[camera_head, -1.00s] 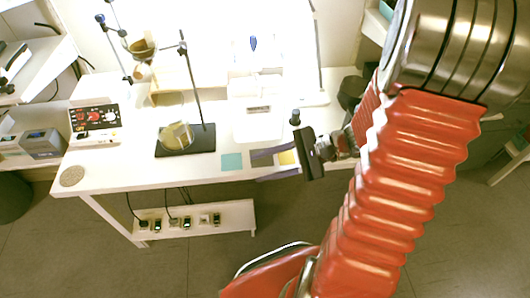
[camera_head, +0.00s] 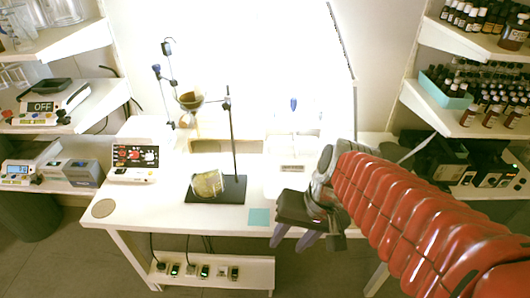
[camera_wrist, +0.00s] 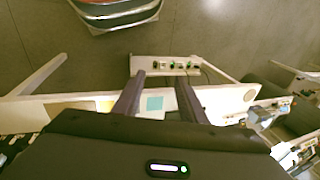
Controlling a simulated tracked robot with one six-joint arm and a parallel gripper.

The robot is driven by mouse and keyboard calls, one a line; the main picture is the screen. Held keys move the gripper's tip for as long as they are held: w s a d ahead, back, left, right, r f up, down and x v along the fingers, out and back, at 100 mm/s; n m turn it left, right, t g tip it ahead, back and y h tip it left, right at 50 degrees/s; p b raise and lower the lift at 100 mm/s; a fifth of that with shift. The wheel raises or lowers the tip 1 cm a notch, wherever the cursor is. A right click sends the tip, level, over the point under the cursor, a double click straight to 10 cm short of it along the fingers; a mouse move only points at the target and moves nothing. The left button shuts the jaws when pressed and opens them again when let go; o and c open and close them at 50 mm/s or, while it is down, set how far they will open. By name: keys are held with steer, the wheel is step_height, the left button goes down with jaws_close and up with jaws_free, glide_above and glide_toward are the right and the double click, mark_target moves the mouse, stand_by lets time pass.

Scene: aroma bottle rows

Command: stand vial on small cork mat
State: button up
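The small cork mat (camera_head: 103,208) is a round tan disc lying bare on the front left corner of the white table (camera_head: 150,207). In the wrist view the mat (camera_wrist: 250,95) shows at the right end of the table. My gripper (camera_head: 293,242) is at the table's front edge, right of a teal square. In the wrist view its two dark fingers (camera_wrist: 160,77) are spread apart with nothing between them. I cannot single out the vial; several small brown bottles (camera_head: 485,92) stand on the right shelves.
The teal square (camera_head: 258,217) lies on the table's front edge. A dark-based stand (camera_head: 231,190) with a tilted glass vessel (camera_head: 207,184) stands mid-table. A control box (camera_head: 135,160) is behind the mat. A low shelf (camera_head: 212,271) with several small devices hangs below.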

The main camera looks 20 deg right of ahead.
step_height(320, 180, up, 7)
steer(key=n+t+h, duration=0.2)
steer(key=n+t, duration=0.1)
steer(key=shift+w+d+r+n+t+h, duration=0.2)
steer(key=shift+d+n+t+h, duration=0.2)
stand_by(1.0)
